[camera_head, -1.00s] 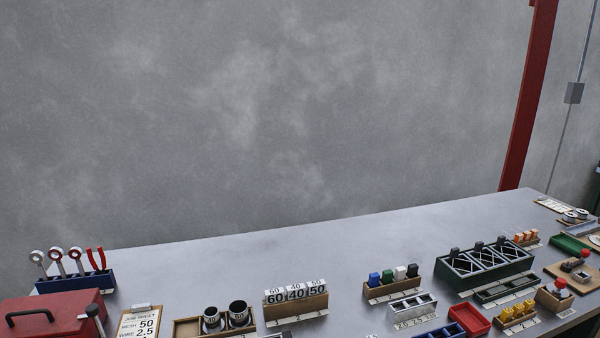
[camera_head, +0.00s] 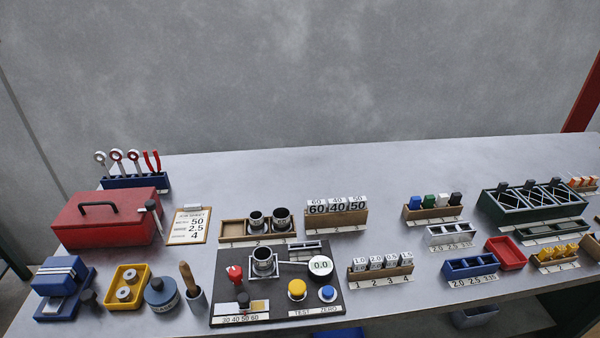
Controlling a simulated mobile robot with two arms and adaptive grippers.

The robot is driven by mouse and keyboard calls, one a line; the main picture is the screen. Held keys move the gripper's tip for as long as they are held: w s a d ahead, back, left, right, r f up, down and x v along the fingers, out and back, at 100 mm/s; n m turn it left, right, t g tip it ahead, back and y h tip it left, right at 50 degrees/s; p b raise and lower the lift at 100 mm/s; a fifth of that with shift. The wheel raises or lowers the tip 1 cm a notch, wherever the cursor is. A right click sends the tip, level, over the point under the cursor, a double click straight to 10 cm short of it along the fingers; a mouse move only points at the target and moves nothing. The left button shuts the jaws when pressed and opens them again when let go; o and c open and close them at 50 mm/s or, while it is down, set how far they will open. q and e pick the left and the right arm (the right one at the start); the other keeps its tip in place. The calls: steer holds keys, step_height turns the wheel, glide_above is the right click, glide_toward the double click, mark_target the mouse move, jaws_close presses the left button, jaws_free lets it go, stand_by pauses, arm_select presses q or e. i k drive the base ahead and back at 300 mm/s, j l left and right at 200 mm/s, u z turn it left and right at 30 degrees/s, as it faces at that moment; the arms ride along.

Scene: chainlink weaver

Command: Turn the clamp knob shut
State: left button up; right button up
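A dark panel (camera_head: 274,282) lies at the front middle of the bench in the head view. A red knob (camera_head: 235,273) stands at its left side and looks most like the clamp knob. I cannot tell from here whether it is turned open or shut. Beside it on the right is a metal holder with a round cup (camera_head: 264,262). A round dial reading 0.0 (camera_head: 320,266) is joined to it by a light bar. Neither of my grippers shows in the view.
The panel also has a slider (camera_head: 244,304), a yellow button (camera_head: 297,289) and a blue button (camera_head: 328,293). A wooden-handled tool (camera_head: 190,279) stands left of it. A block of numbered pieces (camera_head: 380,269) stands right. The bench's back strip (camera_head: 390,165) is clear.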

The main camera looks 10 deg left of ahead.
mark_target(235, 272)
steer(key=u, duration=0.3)
steer(key=l+u, duration=0.85)
steer(key=l, duration=0.15)
